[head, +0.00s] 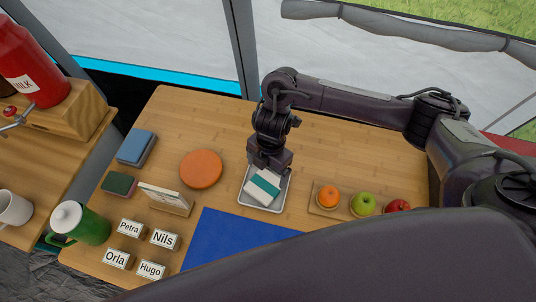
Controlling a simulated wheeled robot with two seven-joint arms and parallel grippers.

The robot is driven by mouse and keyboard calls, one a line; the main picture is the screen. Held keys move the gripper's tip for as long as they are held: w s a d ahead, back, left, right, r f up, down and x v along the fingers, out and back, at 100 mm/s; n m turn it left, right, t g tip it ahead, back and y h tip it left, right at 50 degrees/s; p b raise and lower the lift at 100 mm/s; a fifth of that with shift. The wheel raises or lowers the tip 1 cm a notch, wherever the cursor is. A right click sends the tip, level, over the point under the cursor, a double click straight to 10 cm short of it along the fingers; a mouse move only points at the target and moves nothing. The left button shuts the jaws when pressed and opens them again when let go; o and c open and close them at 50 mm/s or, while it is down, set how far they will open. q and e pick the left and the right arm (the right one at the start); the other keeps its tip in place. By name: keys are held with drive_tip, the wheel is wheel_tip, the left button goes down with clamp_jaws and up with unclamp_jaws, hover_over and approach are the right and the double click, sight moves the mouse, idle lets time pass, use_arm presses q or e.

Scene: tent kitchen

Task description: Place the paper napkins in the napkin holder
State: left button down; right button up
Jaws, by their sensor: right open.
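A white stack with a teal band, which looks like the paper napkins (262,188), lies inside a shallow grey metal tray, which looks like the napkin holder (247,201). The stack is turned at an angle to the tray's sides. My right gripper (267,169) points down at the far edge of the stack, open. Its fingers hide the back of the tray and part of the stack. I cannot tell whether the fingers touch the napkins. My left gripper is not in view.
Around the tray are an orange disc (201,169), a blue mat (232,239), a wooden card stand (172,208) and a board (325,211) with several fruits. Name blocks (164,239), a green jug (91,227) and a blue block (135,146) are left. The table's back left is clear.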

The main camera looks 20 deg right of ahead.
drive_tip(key=r, duration=0.4)
drive_tip(key=shift+w+d+r+p, duration=0.1)
drive_tip(key=shift+d+r+p, duration=0.15)
drive_tip(key=shift+p, duration=0.15)
